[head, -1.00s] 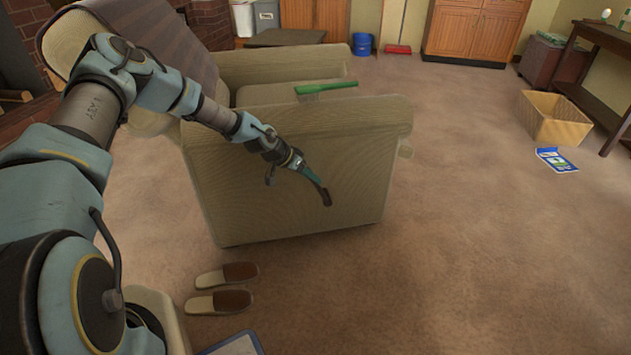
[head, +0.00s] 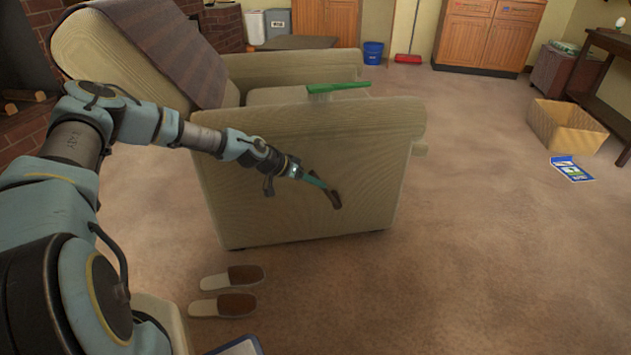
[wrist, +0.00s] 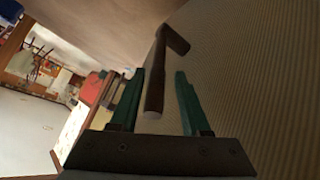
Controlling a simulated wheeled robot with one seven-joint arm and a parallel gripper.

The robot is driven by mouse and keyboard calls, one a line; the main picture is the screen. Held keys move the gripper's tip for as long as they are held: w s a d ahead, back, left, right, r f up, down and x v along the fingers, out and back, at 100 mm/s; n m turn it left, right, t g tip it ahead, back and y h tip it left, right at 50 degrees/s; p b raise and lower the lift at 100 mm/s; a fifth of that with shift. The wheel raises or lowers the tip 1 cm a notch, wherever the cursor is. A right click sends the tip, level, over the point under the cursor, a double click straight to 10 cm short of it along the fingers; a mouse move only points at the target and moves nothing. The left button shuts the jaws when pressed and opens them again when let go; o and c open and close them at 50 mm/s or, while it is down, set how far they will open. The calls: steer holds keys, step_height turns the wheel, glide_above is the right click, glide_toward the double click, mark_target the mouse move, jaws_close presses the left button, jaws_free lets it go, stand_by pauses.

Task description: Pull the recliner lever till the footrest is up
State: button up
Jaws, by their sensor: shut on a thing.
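The beige recliner (head: 300,200) stands with its ribbed side panel toward me and its back at the left. The dark brown lever (head: 335,199) is on the lower middle of that panel. My gripper (head: 324,187) reaches it from the upper left, with its teal fingers at the lever. In the wrist view, the lever (wrist: 155,92) lies between the two fingers of my gripper (wrist: 158,80), and the ribbed panel is close behind on the right. My gripper is shut on the lever. No raised footrest shows at the recliner's front, on the right.
Two brown slippers (head: 229,290) lie on the carpet in front. A tan bin (head: 566,127) and a blue booklet (head: 572,169) are at the right.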

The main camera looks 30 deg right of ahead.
steer(key=o, duration=0.4)
steer(key=shift+w+a+f, duration=0.15)
steer(key=shift+w+a, duration=0.1)
steer(key=shift+c, duration=0.2)
steer(key=shift+d, duration=0.1)
steer(key=s+p+v, duration=0.1)
steer(key=v, duration=0.9)
steer(key=shift+w+a+r+p, duration=0.3)
steer(key=shift+w+a, duration=0.05)
steer(key=shift+w, duration=0.15)
